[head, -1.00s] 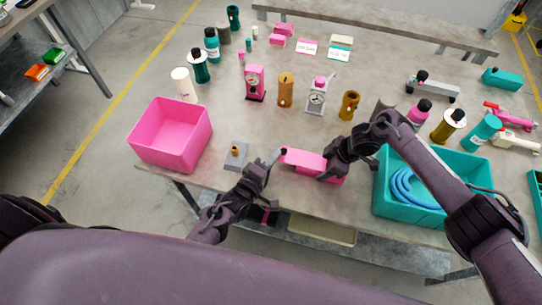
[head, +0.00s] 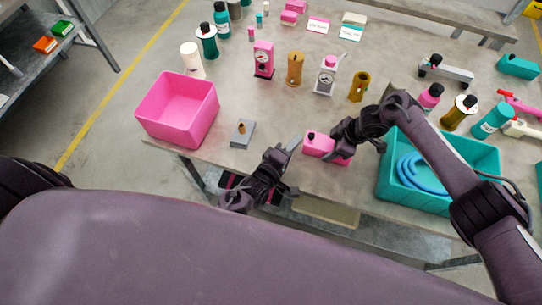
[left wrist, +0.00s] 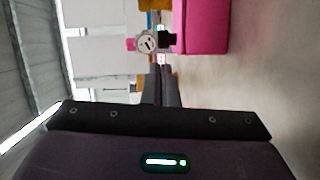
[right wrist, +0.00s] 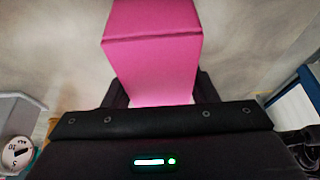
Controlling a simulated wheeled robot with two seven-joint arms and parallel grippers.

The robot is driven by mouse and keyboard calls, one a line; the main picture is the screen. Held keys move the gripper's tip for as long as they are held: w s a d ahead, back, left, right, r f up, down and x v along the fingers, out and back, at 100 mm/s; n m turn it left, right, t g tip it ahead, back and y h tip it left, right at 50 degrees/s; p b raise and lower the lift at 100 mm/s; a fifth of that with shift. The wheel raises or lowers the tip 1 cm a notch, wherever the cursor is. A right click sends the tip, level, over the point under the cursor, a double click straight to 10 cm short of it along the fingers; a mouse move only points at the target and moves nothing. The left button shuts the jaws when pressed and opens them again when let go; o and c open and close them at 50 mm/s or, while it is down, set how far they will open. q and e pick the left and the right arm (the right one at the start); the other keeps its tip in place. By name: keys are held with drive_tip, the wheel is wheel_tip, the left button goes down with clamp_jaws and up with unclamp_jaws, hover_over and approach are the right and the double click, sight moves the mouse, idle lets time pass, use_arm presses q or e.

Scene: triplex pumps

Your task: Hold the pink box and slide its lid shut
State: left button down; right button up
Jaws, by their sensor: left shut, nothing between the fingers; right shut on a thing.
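The pink box (head: 322,147) lies at the table's front edge in the head view, with a small dark knob (head: 311,136) at its left end. My right gripper (head: 347,148) is shut around the box's right end. In the right wrist view the box (right wrist: 155,60) stands between the fingers, with a seam across it. My left gripper (head: 294,144) is shut and empty, just left of the knob end. In the left wrist view the box (left wrist: 202,28) and black knob (left wrist: 168,38) are beyond the closed fingertips (left wrist: 161,70); I cannot tell whether they touch.
A teal bin (head: 465,205) with a blue hose (head: 418,174) stands close right of the box. A grey block with a brass peg (head: 243,133) and an empty pink bin (head: 178,112) are to the left. Pumps and bottles stand behind; bare tabletop lies between.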

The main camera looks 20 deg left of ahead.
use_arm(q)
drive_tip(key=v, duration=0.7)
drive_tip(key=a+v, duration=0.1)
drive_tip(key=v, duration=0.3)
drive_tip(key=shift+w, duration=0.1)
use_arm(e)
drive_tip(key=o, duration=1.1)
drive_tip(key=shift+o, duration=0.2)
